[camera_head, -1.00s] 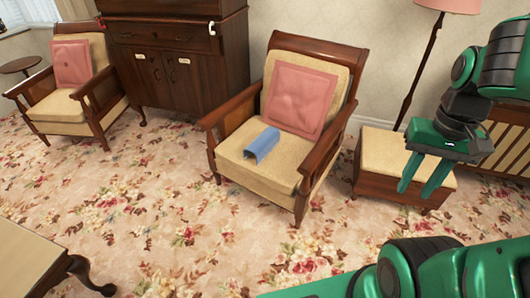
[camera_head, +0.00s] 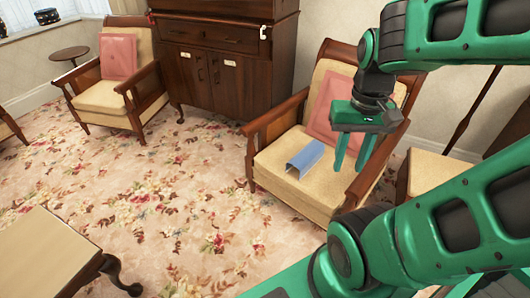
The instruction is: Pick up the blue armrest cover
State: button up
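The blue armrest cover (camera_head: 305,158) is a folded, channel-shaped piece lying on the beige seat cushion of the near armchair (camera_head: 283,184). Its open end faces the front left. My gripper (camera_head: 350,170) points down with its two green fingers apart and nothing between them. In the picture it is just right of the cover, above the right part of the seat. The gripper and the cover look apart; the exact height above the seat cannot be told. The cover is in full view.
A pink cushion (camera_head: 322,118) leans on the chair's backrest, partly behind my gripper. The chair's wooden armrests (camera_head: 275,118) rise on both sides of the seat. A dark wooden cabinet (camera_head: 225,75) stands behind. A beige-topped table (camera_head: 45,252) is at the lower left. Open carpet lies between.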

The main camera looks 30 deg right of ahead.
aim_at(309, 157)
jog(key=z, duration=0.05)
jog(key=i, duration=1.4)
jog(key=z, duration=0.55)
